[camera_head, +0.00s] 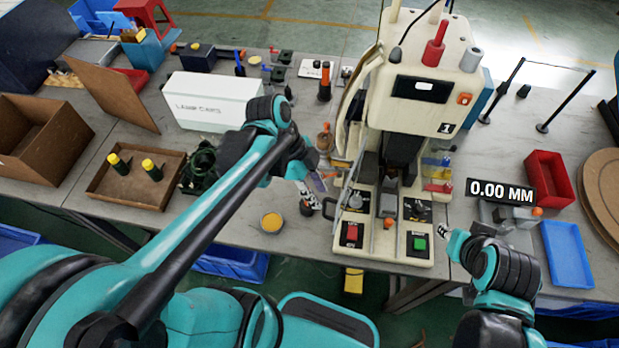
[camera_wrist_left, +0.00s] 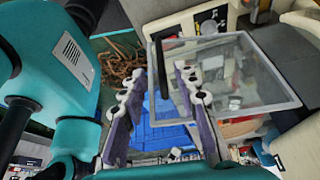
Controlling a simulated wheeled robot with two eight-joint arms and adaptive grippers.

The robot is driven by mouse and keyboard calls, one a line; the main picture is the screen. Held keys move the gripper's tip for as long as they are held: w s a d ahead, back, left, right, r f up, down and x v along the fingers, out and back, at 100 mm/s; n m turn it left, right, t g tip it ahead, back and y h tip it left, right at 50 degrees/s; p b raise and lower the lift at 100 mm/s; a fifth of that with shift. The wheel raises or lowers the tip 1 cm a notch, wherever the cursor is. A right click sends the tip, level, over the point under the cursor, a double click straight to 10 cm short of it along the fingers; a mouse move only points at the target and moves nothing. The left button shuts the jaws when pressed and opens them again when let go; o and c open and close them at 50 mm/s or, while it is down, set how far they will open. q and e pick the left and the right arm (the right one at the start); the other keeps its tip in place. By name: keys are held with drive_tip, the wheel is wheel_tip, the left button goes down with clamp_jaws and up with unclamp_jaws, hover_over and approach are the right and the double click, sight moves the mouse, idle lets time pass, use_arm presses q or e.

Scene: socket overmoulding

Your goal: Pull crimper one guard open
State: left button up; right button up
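Crimper one is the beige machine (camera_head: 430,100) marked 1, at the centre right of the head view. Its guard is a clear panel (camera_wrist_left: 225,75) with a pale frame and a black bar handle (camera_wrist_left: 164,66), clear in the left wrist view. In the head view the guard (camera_head: 349,187) shows nearly edge-on at the machine's left side. My left gripper (camera_head: 312,198) is just left of it. In the wrist view its fingers (camera_wrist_left: 158,85) are apart, with the handle appearing between them; contact cannot be told. My right gripper (camera_head: 444,231) is small, by the machine's front right.
Red (camera_head: 352,232) and green (camera_head: 420,244) buttons sit on the machine's front. A yellow-topped cup (camera_head: 271,222) stands near the table's front edge. A white box (camera_head: 212,101) and a brown tray (camera_head: 172,192) lie left. Red (camera_head: 549,180) and blue (camera_head: 567,252) bins are right.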

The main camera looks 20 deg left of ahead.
use_arm(q)
drive_tip(key=v, duration=0.5)
drive_tip(key=shift+a+r, duration=0.1)
drive_tip(key=shift+r, duration=0.2)
drive_tip(key=f+n+t+y, duration=0.1)
drive_tip(key=n+t, duration=0.1)
drive_tip(key=n, duration=0.3)
drive_tip(key=a+f+n+t+y+b, duration=0.1)
drive_tip(key=n+t+y, duration=0.1)
drive_tip(key=n, duration=0.4)
drive_tip(key=f+n+t+y+b, duration=0.1)
drive_tip(key=f+n+t, duration=0.1)
drive_tip(key=n, duration=0.4)
drive_tip(key=shift+s+a+t+y, duration=0.1)
drive_tip(key=shift+a+t+y, duration=0.2)
drive_tip(key=shift+a+t, duration=0.1)
